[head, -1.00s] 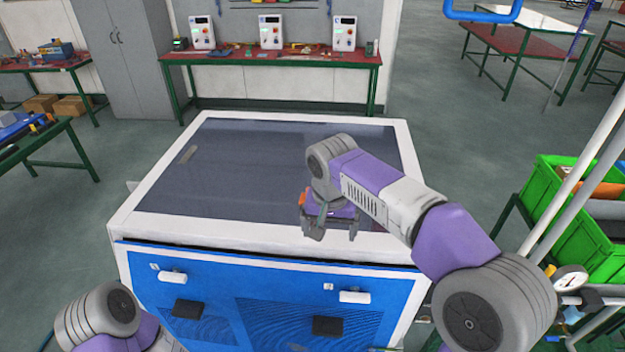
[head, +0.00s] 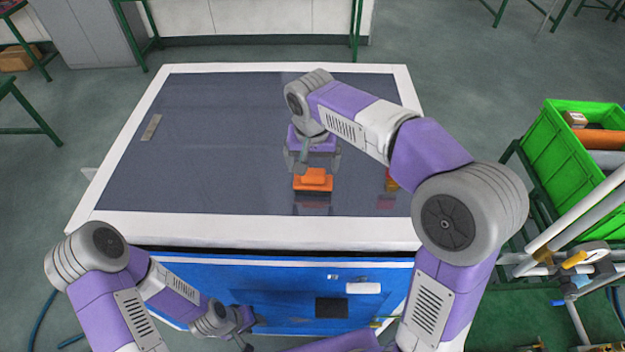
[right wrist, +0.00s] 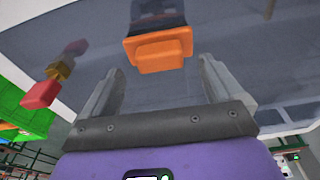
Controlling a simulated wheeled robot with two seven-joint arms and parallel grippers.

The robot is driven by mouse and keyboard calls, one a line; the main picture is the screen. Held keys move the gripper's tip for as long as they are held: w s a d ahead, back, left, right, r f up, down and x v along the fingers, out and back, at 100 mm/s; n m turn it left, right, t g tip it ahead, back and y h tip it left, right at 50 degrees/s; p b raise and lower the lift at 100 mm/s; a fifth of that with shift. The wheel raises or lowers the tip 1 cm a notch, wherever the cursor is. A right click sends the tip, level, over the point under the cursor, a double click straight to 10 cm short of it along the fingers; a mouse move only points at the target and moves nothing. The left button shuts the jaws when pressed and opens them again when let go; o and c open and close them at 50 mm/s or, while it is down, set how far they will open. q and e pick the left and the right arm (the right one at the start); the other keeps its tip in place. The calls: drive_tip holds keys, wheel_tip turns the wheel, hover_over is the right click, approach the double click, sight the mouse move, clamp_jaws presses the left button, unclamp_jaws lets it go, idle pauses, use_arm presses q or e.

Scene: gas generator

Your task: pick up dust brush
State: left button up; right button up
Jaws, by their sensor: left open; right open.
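The dust brush, an orange block with a dark bristle part (head: 313,180), lies on the dark top of the white-framed generator cabinet. My right gripper (head: 312,163) is open and empty, just behind the brush in the head view. In the right wrist view the orange part (right wrist: 160,50) shows beyond and between the open fingers (right wrist: 160,72), apart from them. My left gripper (head: 246,326) is open and empty, low before the blue front of the cabinet, partly cut by the view of my arm.
A red and yellow tool (head: 390,181) lies right of the brush, partly hidden by my right arm; it also shows in the right wrist view (right wrist: 55,75). A small flat grey piece (head: 151,127) lies far left. A green crate (head: 548,165) stands at right.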

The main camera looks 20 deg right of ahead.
sight(313, 172)
drive_tip(key=shift+w+f, duration=0.15)
drive_tip(key=shift+f, duration=1.15)
drive_tip(key=c, duration=1.5)
wheel_tip(313, 172, up, 10)
drive_tip(key=shift+p, duration=0.6)
